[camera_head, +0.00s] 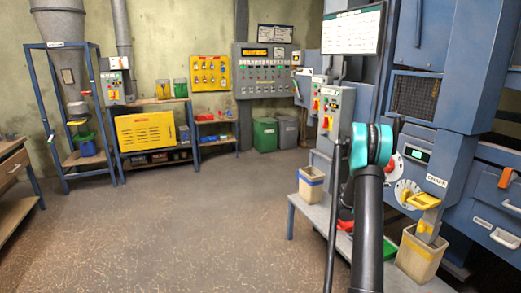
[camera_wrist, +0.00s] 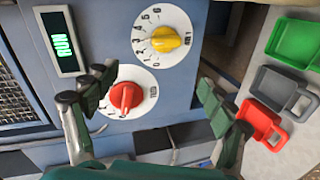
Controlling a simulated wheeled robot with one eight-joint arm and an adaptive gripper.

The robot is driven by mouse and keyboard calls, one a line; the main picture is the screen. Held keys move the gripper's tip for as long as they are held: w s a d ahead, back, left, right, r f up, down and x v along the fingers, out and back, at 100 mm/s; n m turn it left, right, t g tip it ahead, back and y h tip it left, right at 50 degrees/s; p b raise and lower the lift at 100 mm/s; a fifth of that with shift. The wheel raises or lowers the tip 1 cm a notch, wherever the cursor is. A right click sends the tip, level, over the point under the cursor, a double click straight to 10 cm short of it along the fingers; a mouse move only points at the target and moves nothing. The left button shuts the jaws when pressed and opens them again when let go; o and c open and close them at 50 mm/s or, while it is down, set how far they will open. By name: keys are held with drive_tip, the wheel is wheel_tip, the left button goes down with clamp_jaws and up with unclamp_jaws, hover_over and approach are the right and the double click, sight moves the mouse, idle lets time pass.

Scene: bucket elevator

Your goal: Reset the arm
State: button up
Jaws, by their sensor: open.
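My gripper (camera_wrist: 158,98) is open and empty in the wrist view, with one finger at the left and one at the right. Between the fingers, in the background, is a blue machine panel with a red knob (camera_wrist: 126,97) on a white dial. The red knob appears closer to the left finger; I cannot tell the distance to the panel. A yellow knob (camera_wrist: 166,39) on a numbered dial sits above it. In the head view my arm reaches up at the right, with its teal joint before the machine; the gripper's fingers are mostly hidden there.
A green display (camera_wrist: 60,41) reads RUN. Green, grey and red scoops (camera_wrist: 264,124) lie on a pale surface at right. In the head view, a low bench (camera_head: 308,212) with bins (camera_head: 420,255) stands by the machine (camera_head: 440,150). The floor (camera_head: 180,230) at left is clear.

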drive_tip(key=s+a+r+m+y, duration=0.1)
drive_tip(key=s+a+r+y, duration=0.25)
drive_tip(key=s+a, duration=0.5)
drive_tip(key=s+a+f+y, duration=0.1)
drive_tip(key=s+a+y, duration=0.2)
drive_tip(key=s+a, duration=0.7)
drive_tip(key=s+a+f+m+g+y, duration=0.1)
drive_tip(key=s+a+y, duration=0.3)
drive_tip(key=s+a, duration=0.7)
drive_tip(key=s+a+f+g+y, duration=0.1)
drive_tip(key=s+a+f+y, duration=0.1)
drive_tip(key=s+a, duration=0.8)
drive_tip(key=s+y, duration=0.1)
drive_tip(key=s, duration=0.3)
drive_tip(key=shift+s+a, duration=0.15)
drive_tip(key=shift+s, duration=0.15)
